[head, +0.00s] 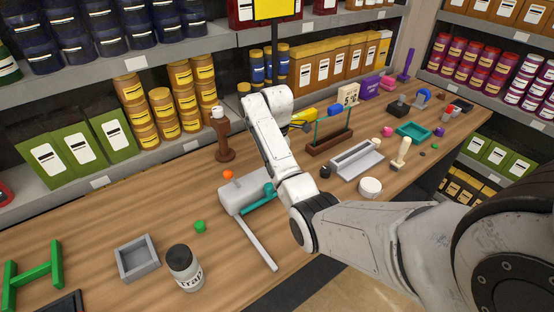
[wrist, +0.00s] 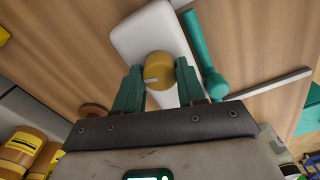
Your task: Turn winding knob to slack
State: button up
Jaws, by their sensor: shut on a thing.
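The pump has a pale grey-white body (head: 240,195) on the wooden counter, with a teal handle-like part (head: 262,197) at its right. In the wrist view the white body (wrist: 143,33) lies beneath my gripper, and the teal part (wrist: 207,60) runs along its right side. The winding knob (wrist: 158,72), rounded and yellow-brown, sits between the two green fingers of my gripper (wrist: 160,66). The fingers are shut on it, one on each side. In the head view my own arm hides the gripper and the knob.
A grey bar (head: 256,243) lies in front of the pump. An orange ball (head: 228,175) and a green ball (head: 200,226) are nearby. A brown wooden stand (head: 224,150) stands behind it. A labelled jar (head: 184,268) and grey tray (head: 137,257) are at front left.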

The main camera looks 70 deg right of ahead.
jog(key=shift+n, duration=1.7)
jog(key=shift+w+r, duration=0.1)
jog(key=o, duration=1.1)
jog(key=shift+c, duration=0.2)
